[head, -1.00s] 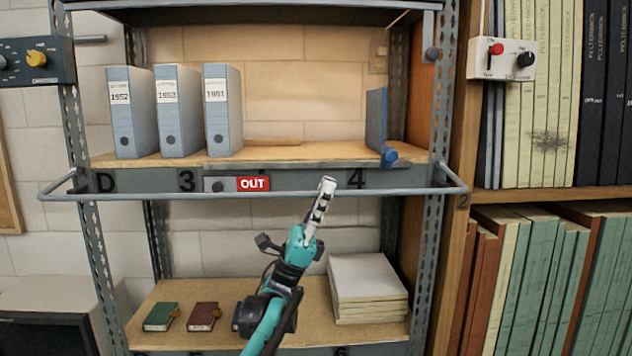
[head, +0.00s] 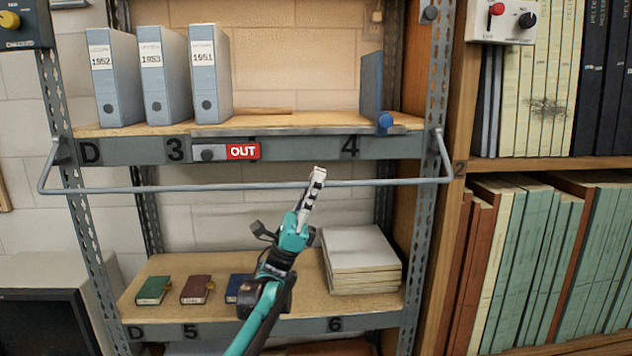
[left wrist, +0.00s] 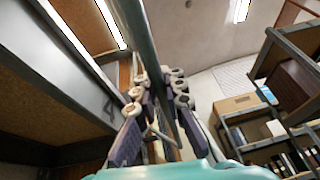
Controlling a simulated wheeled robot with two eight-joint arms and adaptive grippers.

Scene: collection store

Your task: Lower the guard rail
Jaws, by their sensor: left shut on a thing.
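The guard rail (head: 180,189) is a thin grey bar with bent ends, joined to the shelf uprights on both sides. It hangs in front of the rack, a little below the upper shelf's front edge (head: 290,149). My left gripper (head: 317,178) is at the rail, right of its middle, below the number 4. In the left wrist view the rail (left wrist: 137,30) runs between the two fingers, and the left gripper (left wrist: 159,88) is shut on it. The fingers hide a short part of the rail. My right gripper is in neither view.
Grey binders (head: 162,80) and a blue bookend (head: 371,90) stand on the upper shelf. Small books (head: 196,290) and a stack of white papers (head: 362,262) lie on the lower shelf. A wooden bookcase (head: 458,220) borders the rack at right. The space between the shelves is open.

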